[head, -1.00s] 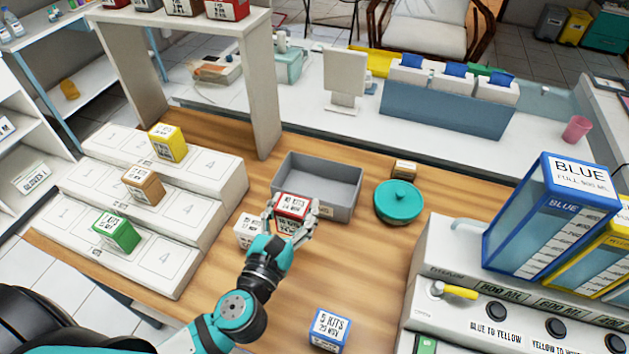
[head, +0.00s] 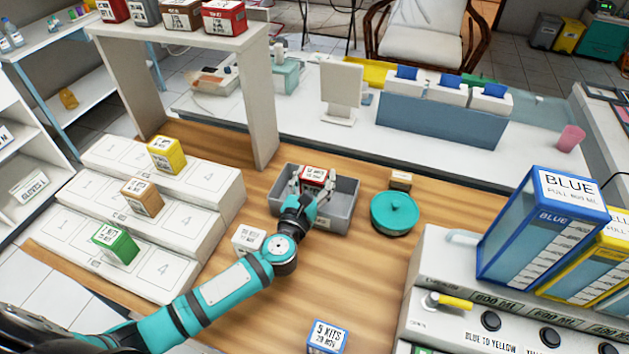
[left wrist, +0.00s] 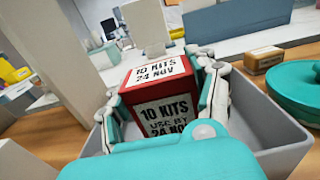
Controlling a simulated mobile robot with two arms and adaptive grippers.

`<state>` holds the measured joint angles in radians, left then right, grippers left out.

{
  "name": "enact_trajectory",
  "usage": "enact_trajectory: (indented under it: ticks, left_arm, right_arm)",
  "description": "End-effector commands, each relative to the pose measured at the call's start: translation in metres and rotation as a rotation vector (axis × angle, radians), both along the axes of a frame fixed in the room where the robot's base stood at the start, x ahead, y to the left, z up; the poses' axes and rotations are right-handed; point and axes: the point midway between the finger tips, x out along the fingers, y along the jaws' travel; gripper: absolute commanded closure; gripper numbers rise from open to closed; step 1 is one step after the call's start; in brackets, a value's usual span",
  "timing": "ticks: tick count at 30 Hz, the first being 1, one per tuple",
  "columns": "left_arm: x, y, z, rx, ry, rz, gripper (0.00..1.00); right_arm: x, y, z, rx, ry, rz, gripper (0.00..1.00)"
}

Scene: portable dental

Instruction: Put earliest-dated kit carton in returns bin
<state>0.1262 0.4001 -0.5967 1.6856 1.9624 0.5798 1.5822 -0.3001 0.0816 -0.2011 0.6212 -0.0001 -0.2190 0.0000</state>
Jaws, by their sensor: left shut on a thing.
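My left gripper (head: 312,186) is shut on a red kit carton (head: 314,174) and holds it over the grey bin (head: 343,214). In the left wrist view the red carton (left wrist: 160,95) reads "10 KITS", "24 NOV", and sits between both fingers. The bin's walls (left wrist: 265,120) show around it; whether the carton touches the floor is hidden. A white carton (head: 248,238) stands left of the bin. A blue-edged carton (head: 328,337) reading "5 KITS", apparently "29 NOV", stands at the front. Green (head: 116,242), brown (head: 142,198) and yellow (head: 166,155) cartons stand on the stepped rack. My right gripper is not in view.
A teal round lidded pot (head: 394,212) and a small brown box (head: 400,180) stand right of the bin. A white shelf (head: 180,42) with several cartons rises behind. The dispenser (head: 500,310) stands at the right.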

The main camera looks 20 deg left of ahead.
Motion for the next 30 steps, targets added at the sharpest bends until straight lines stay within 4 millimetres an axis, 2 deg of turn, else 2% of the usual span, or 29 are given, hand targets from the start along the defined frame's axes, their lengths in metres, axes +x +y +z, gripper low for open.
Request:
enact_trajectory:
  ticks: [2, 10, 25, 26, 30]
  left_arm:
    - [0.001, 0.001, -0.006, 0.002, -0.003, 0.001, 0.74]
    - [0.0, 0.0, -0.006, 0.0, -0.003, 0.0, 0.74]
    - [-0.001, 0.0, -0.02, 0.002, 0.001, 0.0, 0.74]
    - [-0.001, 0.0, -0.021, 0.002, 0.003, 0.0, 0.37]
    - [-0.002, 0.0, -0.022, 0.003, 0.006, -0.001, 0.19]
  right_arm:
    - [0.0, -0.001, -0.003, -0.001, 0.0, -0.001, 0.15]
    - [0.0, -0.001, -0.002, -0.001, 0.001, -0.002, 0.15]
    - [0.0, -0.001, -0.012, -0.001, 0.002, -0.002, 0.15]
    - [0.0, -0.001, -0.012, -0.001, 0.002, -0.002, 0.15]
    - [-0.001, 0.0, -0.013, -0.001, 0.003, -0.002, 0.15]
